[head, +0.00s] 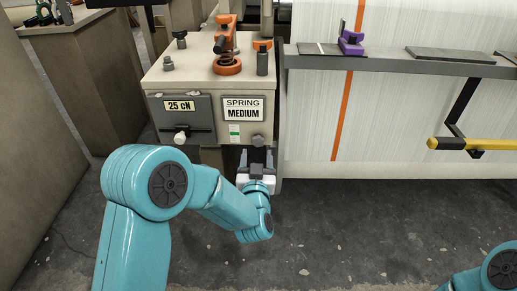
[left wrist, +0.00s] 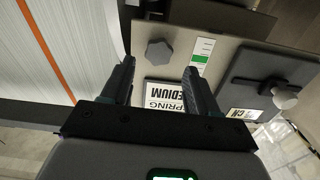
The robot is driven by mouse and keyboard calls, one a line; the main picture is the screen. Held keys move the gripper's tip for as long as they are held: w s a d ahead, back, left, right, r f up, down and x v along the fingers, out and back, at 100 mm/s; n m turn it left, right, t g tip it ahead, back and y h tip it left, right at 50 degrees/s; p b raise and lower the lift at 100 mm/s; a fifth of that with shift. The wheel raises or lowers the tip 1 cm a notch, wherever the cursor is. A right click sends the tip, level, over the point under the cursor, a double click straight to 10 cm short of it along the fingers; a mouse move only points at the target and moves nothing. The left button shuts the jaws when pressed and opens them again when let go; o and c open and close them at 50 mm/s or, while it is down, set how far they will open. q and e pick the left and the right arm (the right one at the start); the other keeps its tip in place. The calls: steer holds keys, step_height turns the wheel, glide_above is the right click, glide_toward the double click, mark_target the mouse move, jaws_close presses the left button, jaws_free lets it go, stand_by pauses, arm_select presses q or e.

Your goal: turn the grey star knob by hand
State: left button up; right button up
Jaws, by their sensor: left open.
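The grey star knob (left wrist: 159,53) sits on the front of the beige box, beside the green-and-white gauge strip (left wrist: 201,55). In the head view the knob (head: 258,141) shows small and dark at the box's lower right, just above my left gripper (head: 257,156). In the left wrist view my left gripper (left wrist: 159,68) is open, with one finger to each side of the knob's line. The jaws are empty, and the knob appears beyond the fingertips, apart from them. My right gripper is out of view.
The beige box (head: 205,80) carries a SPRING MEDIUM label (head: 242,109), a 25 cN plate (head: 181,106) with a pale knob (head: 181,137), and an orange spring piece (head: 227,66) on top. White cloth (head: 400,115) with a grey rail (head: 390,64) stands right. Floor below is clear.

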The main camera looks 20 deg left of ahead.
mark_target(258, 143)
arm_select(q)
steer(key=p+x, duration=0.1)
steer(key=x, duration=0.3)
steer(key=shift+w, duration=0.25)
steer(key=shift+c, duration=0.3)
steer(key=c, duration=0.7)
steer(key=shift+b, duration=0.3)
